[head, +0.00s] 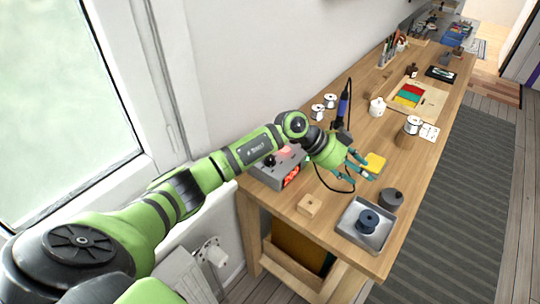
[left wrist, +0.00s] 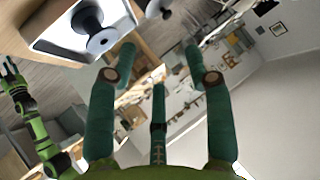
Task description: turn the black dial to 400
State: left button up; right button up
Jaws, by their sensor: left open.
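The grey control box (head: 265,176) stands near the table's back edge by the wall, with a red display (head: 291,176) that seems to read 200. The black dial (head: 270,161) shows small on the box, partly behind my left arm; its pointer is too small to read. My left gripper (head: 366,170) is open and empty, right of the box beside the yellow sponge, apart from the dial. Its green fingers also show in the left wrist view (left wrist: 158,62), where the dial is not seen. My right arm seems to show there at the left, its gripper (left wrist: 11,72) small and unclear.
A metal tray (head: 348,229) with a dark spool (head: 368,220) and a grey pot (head: 391,199) stand at the near end. A wooden block (head: 309,205) lies in front of the box. A blue-handled iron (head: 344,105) stands behind my gripper, its black cable crossing the table.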

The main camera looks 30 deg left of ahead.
pick_arm(q)
jog(key=a+f+n+g+y, duration=0.25)
jog(key=a+y, duration=0.35)
jog(key=a, duration=0.7)
notch_tip(320, 180, up, 3)
jog(key=n+g+y, duration=0.2)
jog(key=n+y, duration=0.2)
jog(key=n, duration=0.1)
send_over(270, 160)
jog(key=shift+w+a+r, duration=0.1)
jog(key=shift+w+a, duration=0.3)
jog(key=shift+a, duration=0.05)
notch_tip(270, 160, down, 6)
jog(key=shift+r+p, duration=0.2)
jog(key=shift+p, duration=0.75)
jog(key=shift+d+f, duration=0.1)
jog(key=shift+f, duration=0.55)
grip_shut()
